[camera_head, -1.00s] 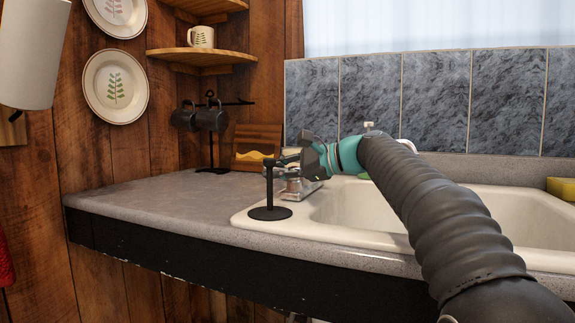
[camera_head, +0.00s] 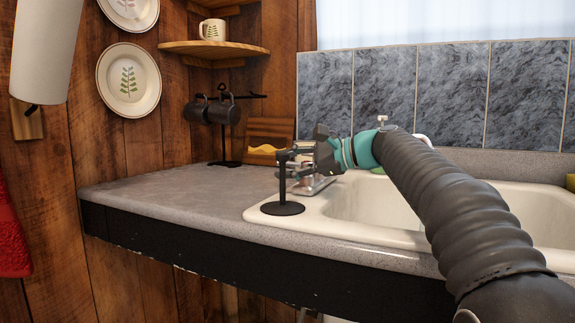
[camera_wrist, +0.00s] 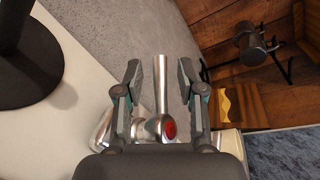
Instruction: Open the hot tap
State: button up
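The hot tap shows in the wrist view as a chrome lever (camera_wrist: 162,85) with a red-marked cap (camera_wrist: 169,129) at its base. Its chrome body (camera_head: 318,186) is partly visible in the head view, at the left end of the sink beneath my gripper. My gripper (camera_wrist: 158,66) is open, its two fingers apart on either side of the lever. No clear contact with the lever shows; the gap to the right finger is small. In the head view my gripper (camera_head: 302,162) is partly behind a black stand.
The black stand (camera_head: 283,208) with a round base is on the sink's left corner, close to my gripper. The white sink (camera_head: 375,205) lies to the right. A mug rack (camera_head: 224,135) and a yellow-topped wooden item (camera_head: 264,149) stand behind. The counter (camera_head: 165,190) at left is clear.

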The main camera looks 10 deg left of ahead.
jog(key=v, duration=1.2)
